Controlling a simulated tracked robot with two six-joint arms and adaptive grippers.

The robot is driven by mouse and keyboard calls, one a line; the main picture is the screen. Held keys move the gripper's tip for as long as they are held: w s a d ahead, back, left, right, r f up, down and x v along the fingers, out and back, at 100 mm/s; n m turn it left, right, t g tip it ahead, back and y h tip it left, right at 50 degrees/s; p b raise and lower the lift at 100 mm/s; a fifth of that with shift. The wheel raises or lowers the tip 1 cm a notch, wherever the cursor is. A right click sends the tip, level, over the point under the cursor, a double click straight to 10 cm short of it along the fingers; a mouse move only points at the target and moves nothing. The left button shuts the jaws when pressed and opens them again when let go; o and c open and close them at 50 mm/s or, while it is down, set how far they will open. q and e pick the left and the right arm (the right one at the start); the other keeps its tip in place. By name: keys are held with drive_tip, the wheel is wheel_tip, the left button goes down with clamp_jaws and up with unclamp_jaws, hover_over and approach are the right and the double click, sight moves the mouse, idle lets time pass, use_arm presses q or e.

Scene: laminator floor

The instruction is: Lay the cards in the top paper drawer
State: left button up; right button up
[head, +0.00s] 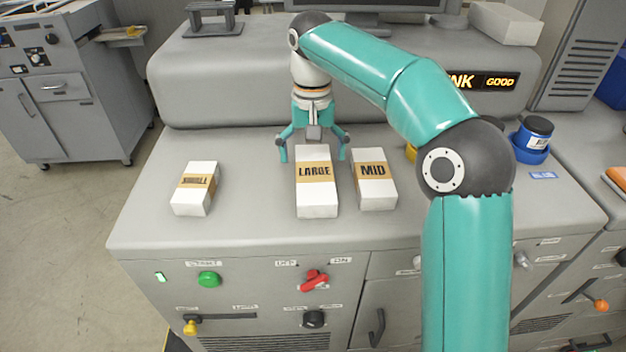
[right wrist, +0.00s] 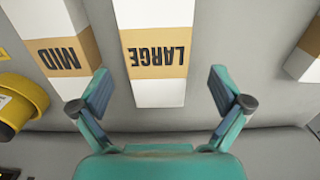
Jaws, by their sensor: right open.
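White stacks with tan bands lie on the grey machine top. The one marked LARGE (head: 317,198) is in the middle, the one marked MID (head: 376,195) is just right of it, and a smaller one (head: 195,188) with an upside-down label lies apart at left. My right gripper (head: 313,150) is open and empty, its fingers either side of the far end of the LARGE stack. In the right wrist view the LARGE stack (right wrist: 158,90) sits between the open fingers, apart from both; the MID stack (right wrist: 60,50) is beside it. I cannot tell which part is the top paper drawer.
A dark-lidded jar (head: 534,132) in a blue holder stands at right. A yellow round item (right wrist: 20,105) is beside the MID stack, mostly hidden by my arm in the head view. A raised grey housing (head: 220,85) runs behind. The surface between the small and LARGE stacks is clear.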

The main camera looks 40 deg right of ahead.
sight(314, 171)
drive_tip(key=f, duration=0.3)
drive_tip(key=shift+s+f, duration=0.2)
drive_tip(key=shift+s, duration=0.15)
drive_tip(key=shift+w+f, duration=0.1)
drive_tip(key=shift+f, duration=0.2)
drive_tip(key=shift+c, duration=0.2)
drive_tip(key=c, duration=1.5)
drive_tip(key=shift+r, duration=0.15)
drive_tip(key=shift+c, duration=0.2)
